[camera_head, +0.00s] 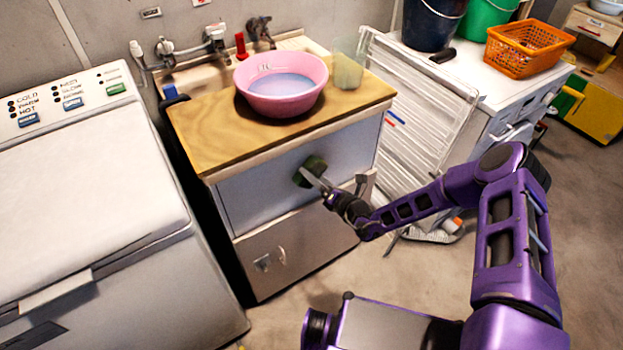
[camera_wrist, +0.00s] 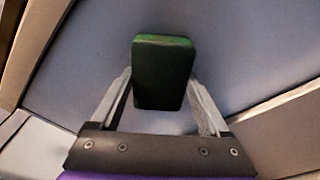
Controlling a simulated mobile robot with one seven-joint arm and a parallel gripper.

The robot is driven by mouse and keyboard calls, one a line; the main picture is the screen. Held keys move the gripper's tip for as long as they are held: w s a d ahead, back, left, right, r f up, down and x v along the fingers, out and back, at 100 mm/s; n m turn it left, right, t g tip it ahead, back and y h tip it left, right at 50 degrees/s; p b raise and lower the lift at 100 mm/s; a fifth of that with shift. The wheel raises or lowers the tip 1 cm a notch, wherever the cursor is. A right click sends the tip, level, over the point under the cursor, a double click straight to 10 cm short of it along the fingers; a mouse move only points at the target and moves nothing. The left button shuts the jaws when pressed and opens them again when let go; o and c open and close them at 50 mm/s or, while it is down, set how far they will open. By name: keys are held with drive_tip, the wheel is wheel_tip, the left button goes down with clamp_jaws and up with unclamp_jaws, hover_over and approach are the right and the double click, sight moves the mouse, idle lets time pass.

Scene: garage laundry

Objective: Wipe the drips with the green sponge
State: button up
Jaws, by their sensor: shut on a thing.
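The green sponge (camera_head: 307,168) is a dark green block with a brighter green edge. It also shows in the wrist view (camera_wrist: 163,75), upright between the two fingers. My gripper (camera_head: 318,180) is shut on it, in front of the cabinet's pale blue-grey upper panel (camera_head: 262,190). The sponge is at or very close to this panel; I cannot tell whether it touches. No drips can be made out clearly on the panel. The sponge and gripper hide a part of it.
A pink basin (camera_head: 282,88) with bluish liquid stands on the wooden counter (camera_head: 215,125), beside a clear cup (camera_head: 347,70). A white washer (camera_head: 90,190) stands left. A white drying rack (camera_head: 420,95) leans at the right. The floor before the cabinet is partly clear.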

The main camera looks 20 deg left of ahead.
drive_tip(key=shift+w+d+b, duration=0.3)
drive_tip(key=shift+w+d, duration=0.65)
drive_tip(key=shift+w, duration=0.1)
drive_tip(key=shift+a, duration=0.15)
drive_tip(key=shift+s+a+r+p, duration=0.15)
drive_tip(key=shift+s+a+p, duration=0.7)
drive_tip(key=shift+s+a, duration=0.7)
drive_tip(key=shift+a, duration=0.05)
drive_tip(key=shift+c, duration=0.6)
drive_tip(key=p+v, duration=0.2)
drive_tip(key=v, duration=0.4)
drive_tip(key=shift+f, duration=0.4)
drive_tip(key=shift+s+d, duration=0.1)
